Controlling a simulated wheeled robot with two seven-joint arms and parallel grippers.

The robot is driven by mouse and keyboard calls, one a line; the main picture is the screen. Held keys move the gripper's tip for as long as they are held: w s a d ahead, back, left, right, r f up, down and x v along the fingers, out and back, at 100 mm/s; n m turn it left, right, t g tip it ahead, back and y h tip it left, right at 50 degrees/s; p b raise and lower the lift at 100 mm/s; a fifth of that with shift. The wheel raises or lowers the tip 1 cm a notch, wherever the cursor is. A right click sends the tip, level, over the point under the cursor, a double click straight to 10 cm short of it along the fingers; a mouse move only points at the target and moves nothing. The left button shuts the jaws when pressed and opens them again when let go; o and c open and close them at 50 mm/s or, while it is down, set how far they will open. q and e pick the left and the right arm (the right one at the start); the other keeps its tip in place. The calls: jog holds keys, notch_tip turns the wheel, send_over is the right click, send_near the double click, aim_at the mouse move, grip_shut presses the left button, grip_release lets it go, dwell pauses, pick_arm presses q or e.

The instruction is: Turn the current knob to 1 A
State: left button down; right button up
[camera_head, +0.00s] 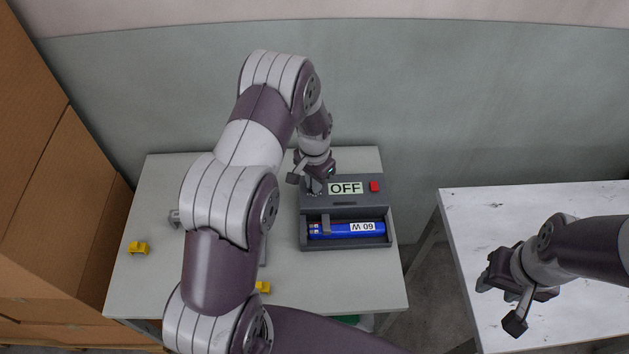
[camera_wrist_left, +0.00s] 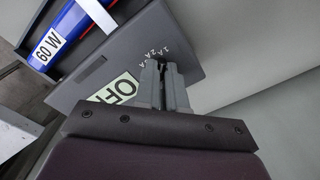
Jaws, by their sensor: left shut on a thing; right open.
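The grey device (camera_head: 345,204) stands on the left table, with a label or display reading OFF (camera_head: 345,188) and a red button (camera_head: 375,186) on its top panel. My left gripper (camera_head: 313,188) is at the panel's left end, shut on the current knob, which its fingers hide. In the left wrist view, the fingers (camera_wrist_left: 165,88) stand right beside the printed scale (camera_wrist_left: 153,52), where 1A and 2A can be read and a further mark is partly covered. The knob's pointer direction cannot be seen. My right gripper (camera_head: 498,303) is open and empty above the right table.
A blue block labelled 60 W (camera_head: 345,230) lies in the device's front bay. Yellow pieces (camera_head: 138,248) lie on the left table (camera_head: 150,285), partly behind my left arm. The white right table (camera_head: 560,205) looks clear. Cardboard boxes (camera_head: 60,200) stand at the left.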

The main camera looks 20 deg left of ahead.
dwell(0.4)
pick_arm(q)
jog(key=c, duration=1.2)
grip_release()
jog(key=shift+s, duration=0.1)
notch_tip(320, 180, up, 13)
jog(key=shift+f+b, duration=0.1)
jog(key=shift+b, duration=0.75)
jog(key=s+d+n, duration=0.1)
jog(key=s, duration=0.5)
jog(key=s+d+r+n+t, duration=0.1)
jog(key=s+d, duration=0.1)
jog(key=s, duration=0.4)
jog(key=s+d+r+n, duration=0.1)
jog(key=s+d, duration=0.1)
jog(key=s, duration=0.4)
jog(key=shift+s+d+r+n, duration=0.1)
jog(key=shift+s+r+n, duration=0.05)
jog(key=shift+s+n, duration=0.25)
